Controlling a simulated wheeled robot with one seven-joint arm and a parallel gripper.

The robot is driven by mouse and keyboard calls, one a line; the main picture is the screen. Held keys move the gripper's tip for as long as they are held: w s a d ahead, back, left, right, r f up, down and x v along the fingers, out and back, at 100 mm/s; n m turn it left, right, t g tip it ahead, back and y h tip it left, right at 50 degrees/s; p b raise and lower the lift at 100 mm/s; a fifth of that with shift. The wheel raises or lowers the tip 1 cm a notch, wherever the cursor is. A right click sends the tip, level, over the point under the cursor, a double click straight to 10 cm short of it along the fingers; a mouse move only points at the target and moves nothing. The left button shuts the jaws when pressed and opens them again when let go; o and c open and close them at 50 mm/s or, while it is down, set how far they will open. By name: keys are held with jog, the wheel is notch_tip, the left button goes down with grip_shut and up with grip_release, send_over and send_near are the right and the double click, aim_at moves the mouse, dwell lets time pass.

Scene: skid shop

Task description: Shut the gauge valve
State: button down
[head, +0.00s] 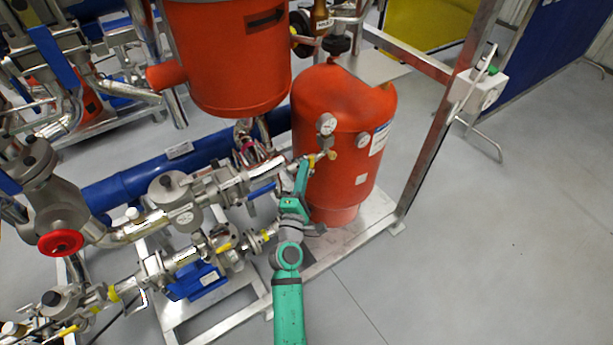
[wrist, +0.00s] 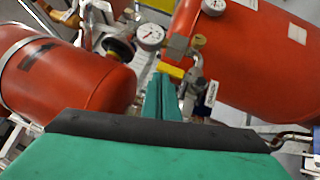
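The gauge valve is a small brass and metal fitting with a yellow handle (wrist: 171,71), below a round white-faced pressure gauge (wrist: 150,37). In the head view its yellow part (head: 332,154) shows under the gauge (head: 326,124), in front of the orange vessel (head: 345,95). My green gripper (head: 303,170) reaches up to the fitting from below. In the wrist view my gripper's fingers (wrist: 162,88) are together, with nothing visible between them. Their tips are just below the yellow handle; I cannot tell whether they touch it.
A second gauge (head: 363,140) sits on the vessel to the right. A hanging tag (wrist: 211,93) is right of my fingers. A second orange tank (head: 225,55), a blue pipe (head: 140,180) and several valves crowd the left. The floor (head: 480,240) at right is clear.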

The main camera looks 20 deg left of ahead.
jog(key=shift+w+d+r, duration=0.1)
jog(key=shift+r, duration=0.05)
jog(key=s, duration=1.3)
jog(key=shift+s+a, duration=0.15)
jog(key=shift+a, duration=0.05)
